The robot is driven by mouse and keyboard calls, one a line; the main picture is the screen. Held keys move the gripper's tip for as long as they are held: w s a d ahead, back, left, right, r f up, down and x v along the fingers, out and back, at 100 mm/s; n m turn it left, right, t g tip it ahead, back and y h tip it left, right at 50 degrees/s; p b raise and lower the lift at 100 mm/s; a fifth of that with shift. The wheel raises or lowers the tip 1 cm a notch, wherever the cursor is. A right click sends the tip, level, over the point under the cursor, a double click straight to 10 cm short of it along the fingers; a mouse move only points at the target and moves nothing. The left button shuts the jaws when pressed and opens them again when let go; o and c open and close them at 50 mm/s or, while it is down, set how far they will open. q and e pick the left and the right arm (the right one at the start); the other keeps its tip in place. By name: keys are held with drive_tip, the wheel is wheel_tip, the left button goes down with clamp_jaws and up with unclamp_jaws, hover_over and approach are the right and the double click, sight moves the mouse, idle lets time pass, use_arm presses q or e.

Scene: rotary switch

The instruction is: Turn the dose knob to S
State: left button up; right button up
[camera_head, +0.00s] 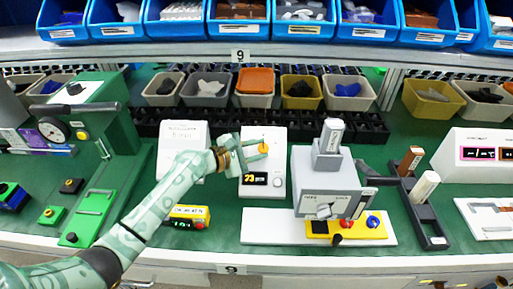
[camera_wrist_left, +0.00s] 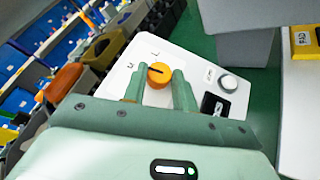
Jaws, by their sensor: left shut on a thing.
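The dose knob (camera_head: 263,148) is a small orange round knob on a tilted white panel (camera_head: 277,136) with a dark display and a round grey button. The wrist view shows the knob (camera_wrist_left: 160,75) up close, with a dark pointer line on its face and small letters around it; the S cannot be read clearly. My left gripper (camera_head: 248,152) reaches in from the left. In the wrist view its two green fingers stand on either side of the knob, shut on it. My right gripper is not in the head view.
A grey machine (camera_head: 325,180) stands close to the right of the panel. Another white panel (camera_head: 182,137) stands behind my left forearm. A green press (camera_head: 110,120) is at the left. Bins line the back.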

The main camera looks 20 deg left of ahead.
use_arm(q)
drive_tip(key=n+t, duration=0.1)
drive_tip(key=n+t+y, duration=0.1)
drive_tip(key=shift+s+d+f+n, duration=0.15)
drive_tip(key=shift+d+n, duration=0.05)
drive_tip(key=shift+n, duration=0.2)
drive_tip(key=shift+d+f+n+t+y, duration=0.15)
drive_tip(key=shift+f+n+t+y, duration=0.05)
drive_tip(key=shift+n+t+y, duration=0.7)
drive_tip(key=n+t+y+b, duration=0.1)
drive_tip(key=n, duration=0.1)
drive_tip(key=n+t+y, duration=0.1)
drive_tip(key=n+y, duration=0.1)
drive_tip(key=shift+s+d+f+n+b, duration=0.1)
drive_tip(key=shift+d+f+n+b, duration=0.1)
drive_tip(key=shift+n+b, duration=0.2)
drive_tip(key=n+t+y+b, duration=0.1)
drive_tip(key=n+y, duration=0.1)
drive_tip(key=shift+d+n+y, duration=0.15)
drive_tip(key=shift+n+y, duration=0.15)
drive_tip(key=shift+y, duration=0.1)
drive_tip(key=shift+d+n+y+b, duration=0.1)
drive_tip(key=shift+n+y+b, duration=0.35)
drive_tip(key=shift+n+y, duration=0.25)
drive_tip(key=shift+r+n+t, duration=0.15)
drive_tip(key=shift+n+t, duration=0.15)
drive_tip(key=o, duration=1)
